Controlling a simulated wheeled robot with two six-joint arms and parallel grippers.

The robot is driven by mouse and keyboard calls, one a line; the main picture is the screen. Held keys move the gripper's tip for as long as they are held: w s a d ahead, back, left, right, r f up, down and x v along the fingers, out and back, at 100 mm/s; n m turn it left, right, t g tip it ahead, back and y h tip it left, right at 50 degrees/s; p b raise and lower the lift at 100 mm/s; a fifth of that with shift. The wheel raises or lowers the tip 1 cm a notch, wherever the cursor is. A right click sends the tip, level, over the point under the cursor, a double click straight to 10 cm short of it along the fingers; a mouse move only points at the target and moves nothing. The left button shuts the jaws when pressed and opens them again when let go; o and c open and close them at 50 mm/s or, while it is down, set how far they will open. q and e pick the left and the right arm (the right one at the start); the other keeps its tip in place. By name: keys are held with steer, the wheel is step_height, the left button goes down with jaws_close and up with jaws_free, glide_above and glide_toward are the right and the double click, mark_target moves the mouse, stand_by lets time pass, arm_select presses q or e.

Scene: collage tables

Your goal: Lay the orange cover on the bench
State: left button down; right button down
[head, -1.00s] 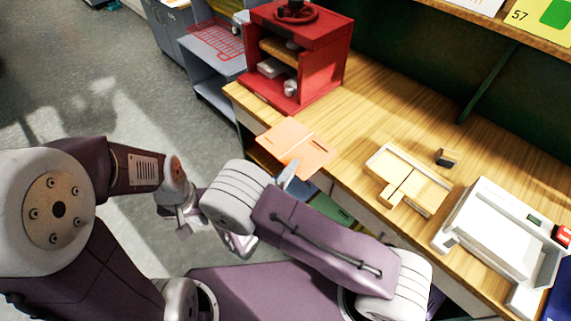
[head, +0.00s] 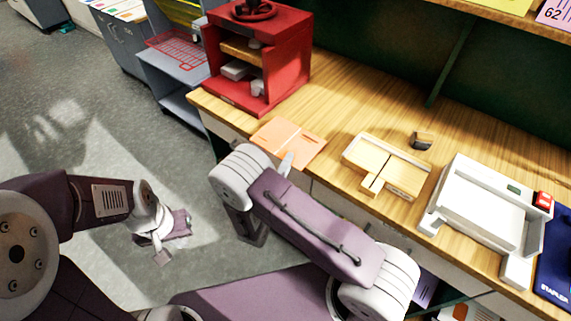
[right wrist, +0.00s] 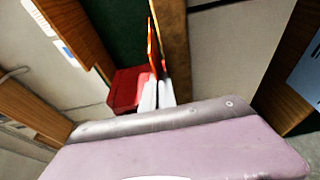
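The orange cover (head: 300,143) is a flat sheet with a pale line across it. In the head view it overlaps the front edge of the wooden bench (head: 365,105), near the red cabinet. In the right wrist view the cover (right wrist: 153,45) shows nearly edge-on, beside the bench's brown edge (right wrist: 174,50). My right gripper (head: 286,162) is at the cover's near edge; its pale fingers (right wrist: 157,93) are close together on it. Whether the cover touches the benchtop is unclear. My left gripper (head: 162,256) hangs over the floor, away from the bench; its finger opening is unclear.
A red cabinet (head: 292,85) stands behind the cover on the bench. To the right are a wooden tray (head: 415,167), a small dark block (head: 421,141), a white machine (head: 485,205) and a blue stapler mat (head: 555,265). Bare benchtop lies between cabinet and tray.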

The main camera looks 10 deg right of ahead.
arm_select(q)
steer(key=shift+f, duration=0.1)
arm_select(e)
steer(key=shift+s+d+f, duration=0.1)
steer(key=shift+f, duration=0.3)
steer(key=c, duration=1.6)
jaws_free()
arm_select(q)
steer(key=shift+w+d+f+b, duration=0.1)
steer(key=shift+w+f+b, duration=0.05)
steer(key=shift+f+b, duration=0.55)
arm_select(e)
steer(key=v, duration=0.9)
steer(key=shift+r, duration=0.35)
